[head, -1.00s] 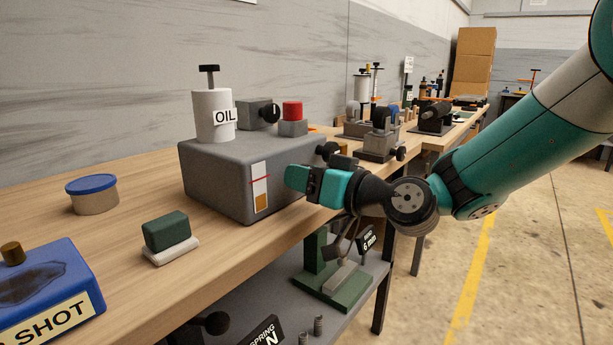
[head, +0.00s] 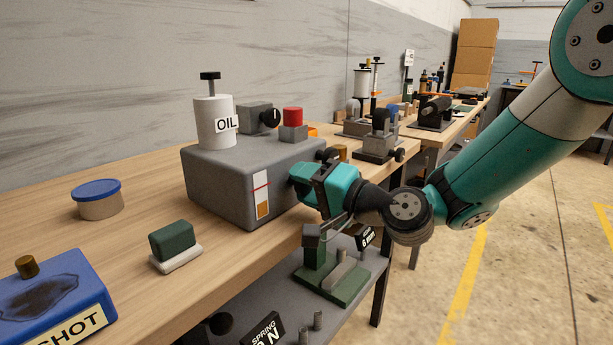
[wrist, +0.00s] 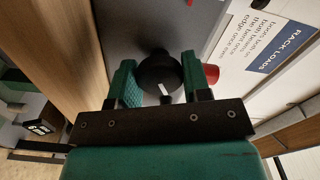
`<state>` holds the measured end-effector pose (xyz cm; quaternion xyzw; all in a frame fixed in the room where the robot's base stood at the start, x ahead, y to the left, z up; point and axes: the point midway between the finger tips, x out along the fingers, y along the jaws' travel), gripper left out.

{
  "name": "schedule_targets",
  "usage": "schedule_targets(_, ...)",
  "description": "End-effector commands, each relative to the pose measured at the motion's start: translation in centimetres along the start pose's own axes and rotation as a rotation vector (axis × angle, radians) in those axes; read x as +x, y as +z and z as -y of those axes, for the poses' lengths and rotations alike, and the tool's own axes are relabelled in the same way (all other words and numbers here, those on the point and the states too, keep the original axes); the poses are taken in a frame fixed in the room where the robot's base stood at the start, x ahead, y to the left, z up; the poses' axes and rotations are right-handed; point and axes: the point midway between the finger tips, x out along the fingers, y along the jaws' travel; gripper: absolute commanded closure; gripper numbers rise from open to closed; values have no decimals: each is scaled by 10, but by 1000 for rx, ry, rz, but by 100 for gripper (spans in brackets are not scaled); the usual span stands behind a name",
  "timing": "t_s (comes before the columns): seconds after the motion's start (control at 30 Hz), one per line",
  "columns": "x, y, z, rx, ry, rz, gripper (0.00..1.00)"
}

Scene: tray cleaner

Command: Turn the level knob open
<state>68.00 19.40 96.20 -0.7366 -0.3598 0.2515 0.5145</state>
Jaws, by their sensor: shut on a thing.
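A round black knob (wrist: 160,72) with a white mark sits between the two green fingers of my gripper (wrist: 160,84) in the wrist view. The fingers are shut on it from both sides. The mark points down and slightly right there. In the head view my gripper (head: 303,183) is at the front of the grey box (head: 218,180), near its right end, and hides the gripped knob. A level gauge (head: 262,197) with a red line and an amber lower part is on the box front, left of my gripper.
The white OIL cylinder (head: 212,122) and a red button (head: 293,117) stand on the box. A green block (head: 172,240), a blue-lidded tub (head: 97,200) and a blue SHOT box (head: 50,305) lie left on the bench. A green stand (head: 335,285) is below my gripper.

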Motion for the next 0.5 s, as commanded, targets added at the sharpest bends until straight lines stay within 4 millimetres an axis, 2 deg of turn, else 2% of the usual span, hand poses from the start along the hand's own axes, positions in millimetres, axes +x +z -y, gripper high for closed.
schedule_targets(0.3, 0, -2, 1, 263, 3, -2, 80)
schedule_targets(0.5, 0, -1, 0, 375, 2, -3, 80)
